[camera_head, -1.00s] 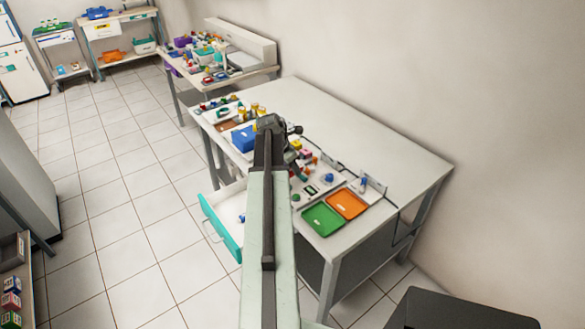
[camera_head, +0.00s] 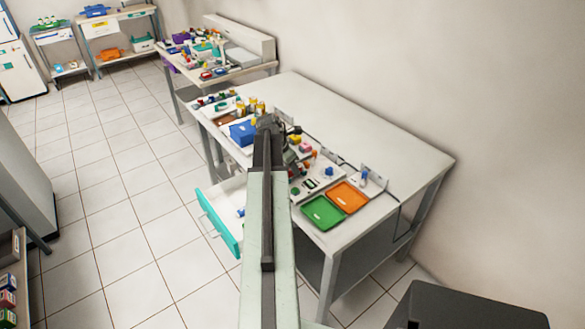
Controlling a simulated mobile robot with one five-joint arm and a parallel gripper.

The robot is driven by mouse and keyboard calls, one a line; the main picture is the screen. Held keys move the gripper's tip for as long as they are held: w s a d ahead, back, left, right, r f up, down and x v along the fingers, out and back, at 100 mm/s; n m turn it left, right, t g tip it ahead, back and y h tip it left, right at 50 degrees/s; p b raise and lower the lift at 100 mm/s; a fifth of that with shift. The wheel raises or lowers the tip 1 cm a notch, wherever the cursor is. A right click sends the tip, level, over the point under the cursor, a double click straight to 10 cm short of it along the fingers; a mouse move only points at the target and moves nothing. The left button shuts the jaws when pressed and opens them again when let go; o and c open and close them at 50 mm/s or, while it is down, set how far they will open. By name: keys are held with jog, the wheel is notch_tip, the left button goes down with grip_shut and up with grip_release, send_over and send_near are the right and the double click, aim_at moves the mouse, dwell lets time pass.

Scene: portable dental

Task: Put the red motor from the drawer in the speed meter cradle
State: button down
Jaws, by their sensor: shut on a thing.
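My arm reaches from the bottom of the view up over the near table. My gripper (camera_head: 291,160) is a small dark shape just right of the arm's end, over the parts on the table. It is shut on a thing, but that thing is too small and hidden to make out. The drawer (camera_head: 218,222) with a teal front stands open left of the arm, under the table. A small blue thing lies in it at its right, and the arm covers part of the drawer. I cannot pick out the red motor or tell which small fixture is the speed meter cradle.
A green tray (camera_head: 322,212) and an orange tray (camera_head: 349,196) lie at the table's near end. A small blue-topped stand (camera_head: 364,178) is behind them. A blue bin (camera_head: 242,132) and several small parts stand left of the arm. The table's back right is clear.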

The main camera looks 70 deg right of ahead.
jog(key=c, duration=1.1)
grip_release()
jog(key=shift+o, duration=0.2)
jog(key=p+v, duration=0.7)
jog(key=v, duration=0.1)
jog(key=shift+f, duration=0.1)
